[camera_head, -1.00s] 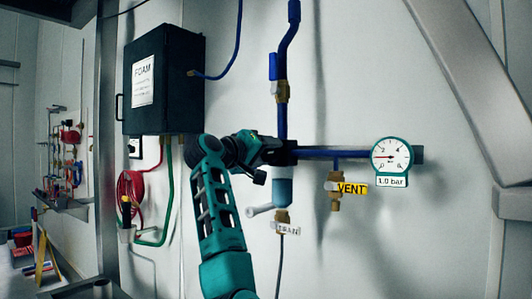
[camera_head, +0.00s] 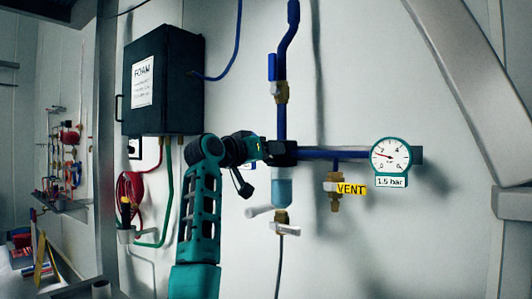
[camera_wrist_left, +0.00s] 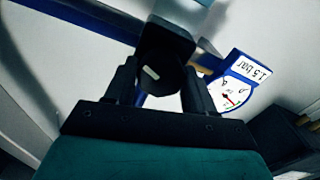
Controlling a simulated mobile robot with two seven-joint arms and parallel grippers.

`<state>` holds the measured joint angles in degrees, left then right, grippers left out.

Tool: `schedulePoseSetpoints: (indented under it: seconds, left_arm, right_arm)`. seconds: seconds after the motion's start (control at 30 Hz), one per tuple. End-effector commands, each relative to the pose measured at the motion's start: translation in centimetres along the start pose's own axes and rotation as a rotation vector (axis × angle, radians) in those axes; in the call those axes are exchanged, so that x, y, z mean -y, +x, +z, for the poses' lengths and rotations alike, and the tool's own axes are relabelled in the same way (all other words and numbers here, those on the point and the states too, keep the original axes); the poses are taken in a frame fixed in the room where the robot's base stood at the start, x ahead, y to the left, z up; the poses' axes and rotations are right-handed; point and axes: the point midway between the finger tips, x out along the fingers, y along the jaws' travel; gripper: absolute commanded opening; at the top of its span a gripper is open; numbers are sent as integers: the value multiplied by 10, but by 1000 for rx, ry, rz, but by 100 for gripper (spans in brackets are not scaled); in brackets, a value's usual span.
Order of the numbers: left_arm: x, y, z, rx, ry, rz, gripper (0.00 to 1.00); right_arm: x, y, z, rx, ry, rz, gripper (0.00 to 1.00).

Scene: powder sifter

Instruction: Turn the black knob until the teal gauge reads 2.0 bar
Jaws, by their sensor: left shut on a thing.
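The teal gauge (camera_head: 391,156) hangs at the right end of the blue pipe in the head view. Its label reads 1.5 bar. It also shows rotated in the left wrist view (camera_wrist_left: 234,93). The black knob (camera_wrist_left: 160,62) with a white mark sits between my left gripper's two fingers in the wrist view. My left gripper (camera_head: 270,151) is at the dark regulator body on the pipe and is shut on the knob. In the head view the gripper mostly hides the knob. My right gripper is not in view.
A blue-tinted bowl (camera_head: 282,192) hangs under the regulator, with a brass fitting below. A brass valve with a yellow VENT tag (camera_head: 351,189) hangs to the right. A blue lever (camera_head: 272,66) is above. A black FOAM box (camera_head: 163,80) is mounted at left.

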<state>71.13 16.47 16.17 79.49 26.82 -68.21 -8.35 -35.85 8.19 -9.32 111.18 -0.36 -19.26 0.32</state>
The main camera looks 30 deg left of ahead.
Motion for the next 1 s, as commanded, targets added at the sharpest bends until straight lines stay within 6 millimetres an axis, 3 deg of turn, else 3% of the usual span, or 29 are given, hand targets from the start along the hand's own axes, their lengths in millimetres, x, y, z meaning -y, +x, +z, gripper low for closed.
schedulePoseSetpoints:
  seconds: [0.6, 1.0]
  left_arm:
    - [-2, 0, 1, 2, 569, -2, 24]
    - [-4, 0, 2, 0, 783, 0, 24]
  right_arm:
    - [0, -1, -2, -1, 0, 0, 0]
    - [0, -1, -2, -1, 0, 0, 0]
